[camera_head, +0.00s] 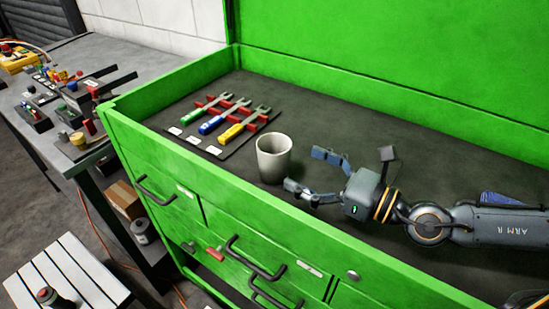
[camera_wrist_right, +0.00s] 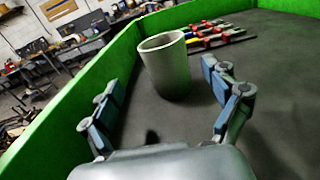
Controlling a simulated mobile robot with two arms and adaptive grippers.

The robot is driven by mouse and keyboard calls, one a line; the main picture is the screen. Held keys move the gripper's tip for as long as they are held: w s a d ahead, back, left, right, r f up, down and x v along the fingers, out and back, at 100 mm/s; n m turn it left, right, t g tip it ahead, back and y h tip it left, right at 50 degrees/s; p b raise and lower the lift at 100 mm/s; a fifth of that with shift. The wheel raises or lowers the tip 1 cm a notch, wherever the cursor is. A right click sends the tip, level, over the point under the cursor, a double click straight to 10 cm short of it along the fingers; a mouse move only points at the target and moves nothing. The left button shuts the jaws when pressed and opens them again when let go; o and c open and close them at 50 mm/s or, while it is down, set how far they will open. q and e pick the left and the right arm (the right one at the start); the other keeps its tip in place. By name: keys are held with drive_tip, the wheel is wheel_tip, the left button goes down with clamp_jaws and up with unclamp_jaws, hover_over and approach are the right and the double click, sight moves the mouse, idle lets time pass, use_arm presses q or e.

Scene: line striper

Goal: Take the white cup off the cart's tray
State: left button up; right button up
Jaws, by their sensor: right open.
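The white cup (camera_head: 273,158) stands upright on the dark tray (camera_head: 330,120) of the green cart, near its front edge. My right gripper (camera_head: 312,172) is open just to the right of the cup, low over the tray, with its fingers pointing at it. In the right wrist view the cup (camera_wrist_right: 166,66) stands ahead of the gripper (camera_wrist_right: 160,95), beyond the two spread fingertips, and nothing is between them. I cannot tell whether a fingertip touches the cup. My left gripper is in neither view.
A tool mat (camera_head: 206,147) with several coloured wrenches lies left of the cup. The cart's green rim (camera_head: 225,180) runs along the front, with drawers below. A cluttered workbench (camera_head: 50,60) stands at the left. The tray behind the cup is clear.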

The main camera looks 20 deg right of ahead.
sight(262, 146)
drive_tip(key=shift+w+a+r+p, duration=0.1)
drive_tip(key=shift+w+r+p, duration=0.25)
drive_tip(key=shift+w+p, duration=0.2)
drive_tip(key=shift+w+a+f+p, duration=0.3)
drive_tip(key=shift+w+a+p, duration=0.35)
drive_tip(key=shift+a, duration=0.1)
drive_tip(key=shift+w+a+r+p, duration=0.15)
drive_tip(key=shift+w+p, duration=0.15)
drive_tip(key=shift+p, duration=0.05)
drive_tip(key=p+x, duration=0.2)
drive_tip(key=x, duration=0.1)
drive_tip(key=shift+w+p, duration=0.3)
drive_tip(key=shift+p, duration=0.05)
drive_tip(key=shift+w+a+f, duration=0.25)
drive_tip(key=shift+w, duration=0.15)
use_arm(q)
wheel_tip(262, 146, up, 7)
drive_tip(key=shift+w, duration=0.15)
use_arm(e)
drive_tip(key=c, duration=1.2)
